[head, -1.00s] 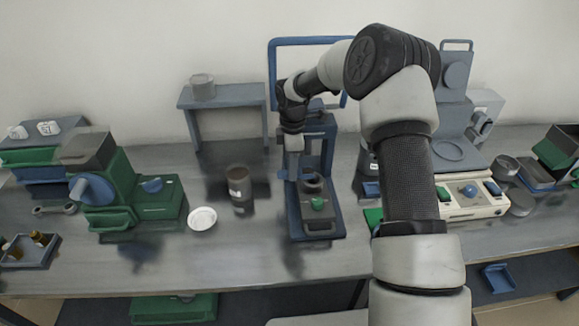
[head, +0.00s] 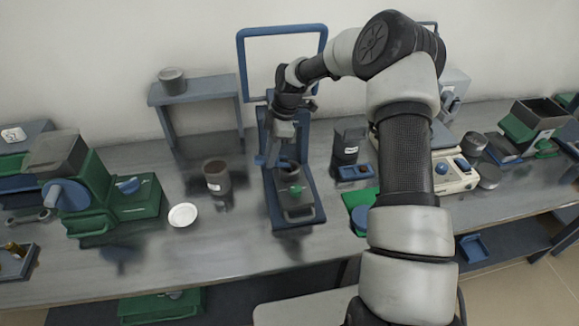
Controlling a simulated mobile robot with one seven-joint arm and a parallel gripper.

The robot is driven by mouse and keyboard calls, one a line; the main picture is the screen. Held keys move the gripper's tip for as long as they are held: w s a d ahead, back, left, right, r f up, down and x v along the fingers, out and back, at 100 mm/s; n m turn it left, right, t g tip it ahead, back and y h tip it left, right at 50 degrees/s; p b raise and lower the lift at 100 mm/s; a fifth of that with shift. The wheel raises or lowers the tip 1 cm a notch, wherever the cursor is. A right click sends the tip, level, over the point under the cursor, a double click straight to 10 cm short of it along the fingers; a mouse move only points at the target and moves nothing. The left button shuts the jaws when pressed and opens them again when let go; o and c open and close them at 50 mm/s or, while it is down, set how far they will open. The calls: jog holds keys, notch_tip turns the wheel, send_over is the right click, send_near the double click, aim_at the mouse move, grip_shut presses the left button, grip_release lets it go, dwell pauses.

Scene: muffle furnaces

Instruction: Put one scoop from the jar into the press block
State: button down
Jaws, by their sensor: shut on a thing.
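The jar (head: 216,180) is a dark, open-topped pot with a white label, standing left of the blue press. The press block (head: 296,205) is a dark grey block with a round opening and a green knob, on the base of the blue press (head: 312,190). My gripper (head: 272,156) is above the block's opening, slightly to its left, inside the press frame. It is shut on a small tool, apparently the scoop. The scoop is mostly hidden and too small to tell whether it holds anything.
A white dish (head: 183,215) lies left of the press. A green machine (head: 110,200) stands further left. A grey stand (head: 195,95) is behind. A dark labelled jar (head: 347,147) and a white balance (head: 455,175) are to the right.

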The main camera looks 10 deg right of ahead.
jog(key=shift+d+r+y, duration=0.3)
jog(key=shift+d+y, duration=0.25)
jog(key=shift+y, duration=0.15)
jog(key=shift+r, duration=0.15)
jog(key=shift+y, duration=0.3)
jog(key=shift+d, duration=0.2)
jog(key=shift+d+r+y+b, duration=0.2)
jog(key=shift+d+y+b, duration=0.2)
jog(key=shift+y, duration=0.5)
jog(key=shift+r, duration=0.2)
